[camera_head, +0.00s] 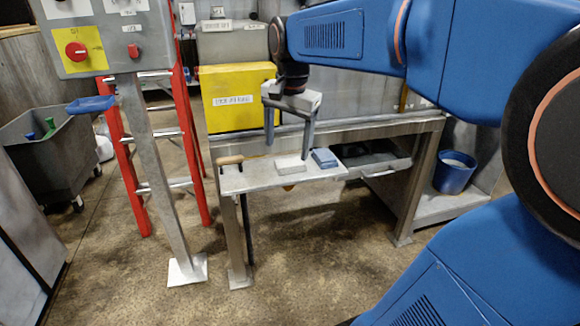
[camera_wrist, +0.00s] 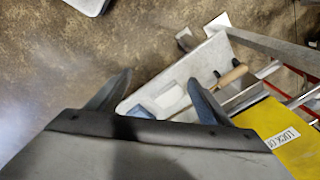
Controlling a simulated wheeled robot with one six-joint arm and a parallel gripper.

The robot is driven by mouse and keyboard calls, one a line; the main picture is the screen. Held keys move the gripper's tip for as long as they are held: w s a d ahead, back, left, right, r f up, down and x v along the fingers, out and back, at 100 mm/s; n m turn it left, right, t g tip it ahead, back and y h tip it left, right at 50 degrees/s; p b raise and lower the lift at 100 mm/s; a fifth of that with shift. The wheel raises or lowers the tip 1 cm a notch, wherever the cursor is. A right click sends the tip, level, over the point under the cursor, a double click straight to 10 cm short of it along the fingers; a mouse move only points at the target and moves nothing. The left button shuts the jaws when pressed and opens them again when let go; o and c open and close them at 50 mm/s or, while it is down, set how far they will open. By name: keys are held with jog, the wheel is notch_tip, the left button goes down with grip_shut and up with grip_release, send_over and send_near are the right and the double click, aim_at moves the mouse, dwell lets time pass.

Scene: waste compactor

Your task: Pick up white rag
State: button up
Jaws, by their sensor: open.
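The white rag (camera_head: 291,166) lies as a flat, pale folded block on the light grey shelf (camera_head: 245,182) in the head view. A blue folded rag (camera_head: 324,157) lies just to its right. My gripper (camera_head: 288,150) points down with its two fingers apart and nothing between them, above or near the white rag; the exact gap is hard to judge. In the wrist view the white rag (camera_wrist: 172,98) shows between the fingers of my gripper (camera_wrist: 163,88), beyond them. The blue rag (camera_wrist: 139,112) is partly hidden by the gripper body.
A tool with a wooden handle (camera_head: 230,160) lies at the shelf's left end. A yellow box (camera_head: 235,97) stands behind. A red ladder (camera_head: 190,140) and a control-box post (camera_head: 150,170) stand left. A blue bucket (camera_head: 454,174) is at right. The floor in front is clear.

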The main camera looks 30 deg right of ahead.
aim_at(290, 162)
jog(key=w+d+r+m+g, duration=0.2)
jog(key=w+d+r+m, duration=0.1)
jog(key=w+d+m, duration=0.8)
jog(key=f, duration=0.5)
jog(key=w+a+f+n, duration=0.1)
jog(key=f, duration=0.5)
jog(key=a+f+n, duration=0.1)
jog(key=f, duration=0.5)
jog(key=shift+w+f, duration=0.2)
jog(key=shift+w, duration=0.2)
jog(key=c, duration=1.2)
jog(key=shift+r, duration=0.15)
